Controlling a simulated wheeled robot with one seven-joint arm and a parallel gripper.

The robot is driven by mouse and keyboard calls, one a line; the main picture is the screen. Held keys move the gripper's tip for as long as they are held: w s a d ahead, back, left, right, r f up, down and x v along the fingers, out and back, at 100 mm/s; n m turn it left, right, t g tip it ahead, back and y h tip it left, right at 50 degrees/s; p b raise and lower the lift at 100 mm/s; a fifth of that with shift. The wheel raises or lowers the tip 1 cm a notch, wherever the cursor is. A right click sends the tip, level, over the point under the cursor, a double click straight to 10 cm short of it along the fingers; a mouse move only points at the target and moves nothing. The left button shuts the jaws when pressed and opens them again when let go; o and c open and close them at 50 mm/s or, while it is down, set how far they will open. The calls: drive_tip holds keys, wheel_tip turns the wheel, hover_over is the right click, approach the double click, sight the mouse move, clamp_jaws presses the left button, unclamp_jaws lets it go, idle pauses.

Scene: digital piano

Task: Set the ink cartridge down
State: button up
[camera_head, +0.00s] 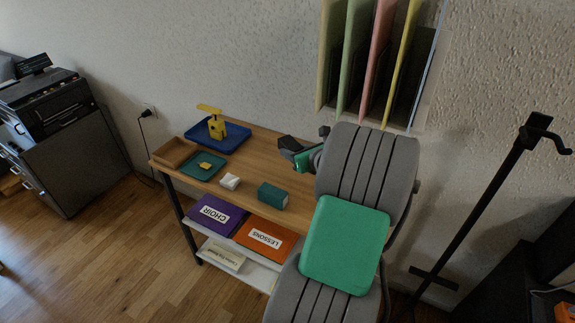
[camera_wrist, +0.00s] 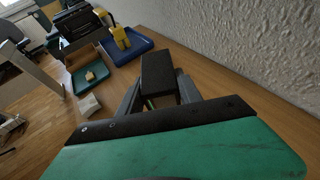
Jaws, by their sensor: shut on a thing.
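A black block, which I take to be the ink cartridge (camera_wrist: 158,75), sits between the two fingers of my gripper (camera_wrist: 158,98) in the wrist view. The gripper is shut on it. In the head view my gripper (camera_head: 301,155) is over the right part of the wooden table top, near the wall, with the dark cartridge (camera_head: 288,146) at its tip. Whether the cartridge touches the wood is hard to tell. My arm hides the table's right end in the head view.
A blue tray (camera_head: 237,137) with a yellow device (camera_head: 217,125), a teal tray (camera_head: 190,172) with a small yellow item, and a wooden tray (camera_head: 170,153) fill the left end. A white block (camera_head: 230,181) and teal box (camera_head: 272,195) stand along the front. Wood between is clear.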

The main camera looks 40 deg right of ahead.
hover_over(289, 168)
wheel_tip(289, 168, down, 4)
drive_tip(key=shift+f+b, duration=0.2)
drive_tip(key=shift+b, duration=0.2)
drive_tip(key=shift+w+d+f+b, duration=0.1)
drive_tip(key=shift+f+b, duration=0.2)
drive_tip(key=shift+f, duration=1.15)
drive_tip(key=shift+f, duration=0.15)
drive_tip(key=o, duration=1.4)
drive_tip(key=shift+c, duration=0.2)
